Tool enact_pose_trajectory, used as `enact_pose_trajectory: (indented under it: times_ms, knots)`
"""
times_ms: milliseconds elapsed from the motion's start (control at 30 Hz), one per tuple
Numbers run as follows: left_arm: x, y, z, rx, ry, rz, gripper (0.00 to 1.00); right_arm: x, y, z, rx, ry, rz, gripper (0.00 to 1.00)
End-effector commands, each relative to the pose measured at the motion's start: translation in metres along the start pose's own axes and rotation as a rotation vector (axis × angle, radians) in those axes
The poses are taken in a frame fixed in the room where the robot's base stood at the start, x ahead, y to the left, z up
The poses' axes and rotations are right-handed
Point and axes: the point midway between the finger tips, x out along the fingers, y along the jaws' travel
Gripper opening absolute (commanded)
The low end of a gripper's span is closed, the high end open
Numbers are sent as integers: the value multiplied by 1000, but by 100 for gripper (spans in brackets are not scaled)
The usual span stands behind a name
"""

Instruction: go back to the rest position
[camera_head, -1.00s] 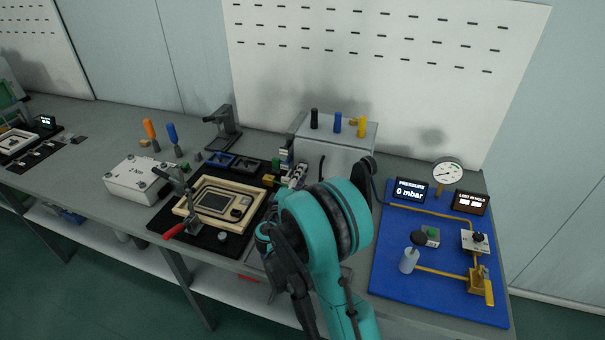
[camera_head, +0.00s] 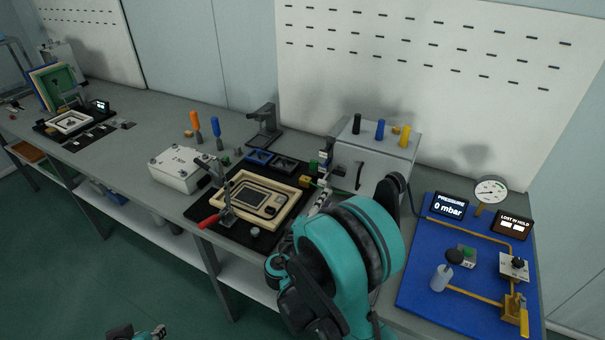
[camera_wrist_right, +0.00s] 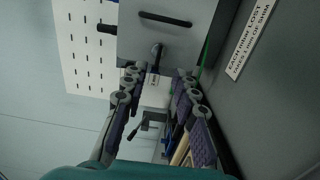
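My right arm (camera_head: 350,255), teal and black, stands in front of the bench's front edge and reaches toward the grey box. Its gripper is mostly hidden behind the arm in the head view; a small part of it shows beside the box. In the right wrist view the two fingers of my right gripper (camera_wrist_right: 158,92) are apart, with nothing held between them.
The grey box (camera_head: 376,150) with coloured pegs stands just beyond my right gripper. A panel fixture (camera_head: 252,200) with a red-handled clamp lies left of it. A blue pressure board (camera_head: 420,275) lies to the right. The floor (camera_head: 160,280) in front is clear.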

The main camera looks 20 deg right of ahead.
Motion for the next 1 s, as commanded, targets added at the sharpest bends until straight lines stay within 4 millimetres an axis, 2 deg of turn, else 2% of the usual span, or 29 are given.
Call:
enact_pose_trajectory:
  times_ms: [267, 367, 467, 667, 1000]
  knots:
    - [0, 0, 0, 0, 0, 0, 29, 0, 0, 7, 41, -7, -68, 28]
    - [0, 0, 0, 0, 0, 0, 29, -4, -1, 18, 112, -17, -182, 28]
    - [0, 0, 0, 0, 0, 0, 29, -16, -5, 31, 210, -29, -332, 28]
    - [0, 0, 0, 0, 0, 0, 29, -62, -13, 52, 424, -49, -628, 28]
    - [0, 0, 0, 0, 0, 0, 29, -177, -19, 70, 804, -73, -1076, 28]
